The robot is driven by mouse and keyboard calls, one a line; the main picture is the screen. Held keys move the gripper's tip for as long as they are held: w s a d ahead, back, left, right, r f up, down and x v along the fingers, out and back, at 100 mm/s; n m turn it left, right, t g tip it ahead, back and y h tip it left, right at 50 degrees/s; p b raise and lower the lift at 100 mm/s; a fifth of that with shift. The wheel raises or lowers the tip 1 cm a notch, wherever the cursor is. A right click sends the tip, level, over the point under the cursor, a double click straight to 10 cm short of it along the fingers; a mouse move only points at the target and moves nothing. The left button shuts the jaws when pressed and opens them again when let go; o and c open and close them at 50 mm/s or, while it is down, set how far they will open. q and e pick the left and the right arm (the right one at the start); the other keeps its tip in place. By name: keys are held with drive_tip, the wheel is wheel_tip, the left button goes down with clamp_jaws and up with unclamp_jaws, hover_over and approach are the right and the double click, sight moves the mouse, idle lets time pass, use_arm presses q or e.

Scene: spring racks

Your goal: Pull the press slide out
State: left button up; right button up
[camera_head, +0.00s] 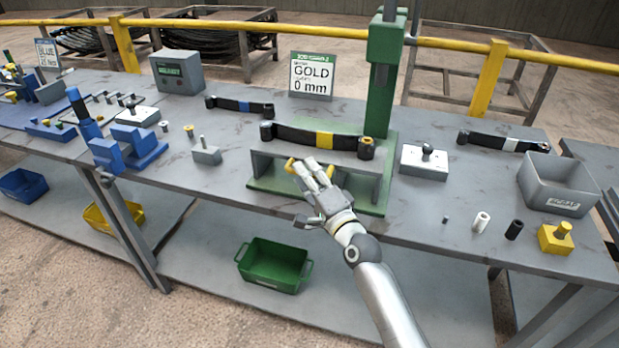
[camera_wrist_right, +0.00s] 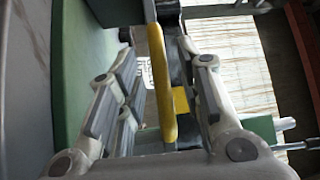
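The green press (camera_head: 384,75) stands at the middle of the bench, its column rising behind a green base (camera_head: 372,196). Above the slide lies a dark leaf spring with a yellow band (camera_head: 324,140). The slide's yellow handle (camera_head: 290,164) shows at the front of the press, partly hidden by my right gripper (camera_head: 312,170). In the right wrist view the yellow handle (camera_wrist_right: 162,85) runs between the fingers of my right gripper (camera_wrist_right: 155,70). The fingers stand apart, with a visible gap on the left side of the handle. My left gripper is not in view.
A GOLD 0 mm sign (camera_head: 311,76) stands behind the press. A grey block with a black knob (camera_head: 424,164) and a grey bin (camera_head: 558,184) are to the right. Blue fixtures (camera_head: 128,148) are to the left. A green crate (camera_head: 272,266) sits on the lower shelf.

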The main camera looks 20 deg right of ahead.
drive_tip(key=v, duration=1.2)
drive_tip(key=shift+f, duration=0.1)
